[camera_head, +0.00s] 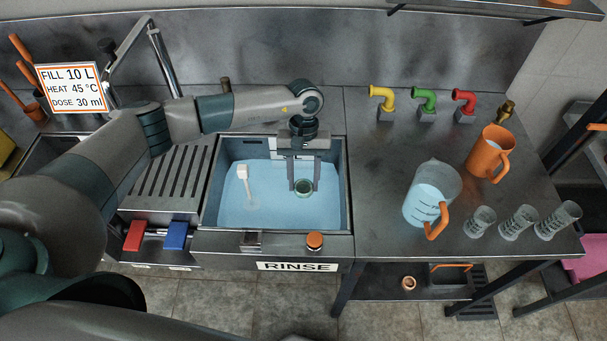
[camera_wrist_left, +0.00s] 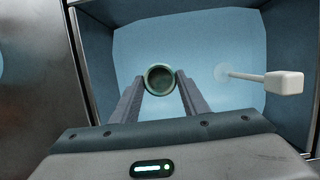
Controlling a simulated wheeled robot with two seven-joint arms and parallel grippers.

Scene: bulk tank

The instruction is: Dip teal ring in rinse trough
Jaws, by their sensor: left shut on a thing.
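The rinse trough (camera_head: 213,205) is a steel basin filled with light blue liquid, behind the RINSE label. My left gripper (camera_head: 304,184) points down into the right half of the trough. Its two fingers are shut on the teal ring (camera_head: 304,188), which is round and dark teal. In the left wrist view the ring (camera_wrist_left: 159,79) sits between the fingertips (camera_wrist_left: 160,82), with the blue liquid behind it. The ring is at or close to the liquid surface; I cannot tell how deep it is. My right gripper is not in view.
A white probe (camera_head: 243,173) stands in the trough's left half. A ribbed drainboard (camera_head: 172,180) lies to the left. On the right counter stand a clear jug (camera_head: 424,196), an orange jug (camera_head: 488,152) and several small glasses. An orange knob (camera_head: 314,241) is on the trough's front edge.

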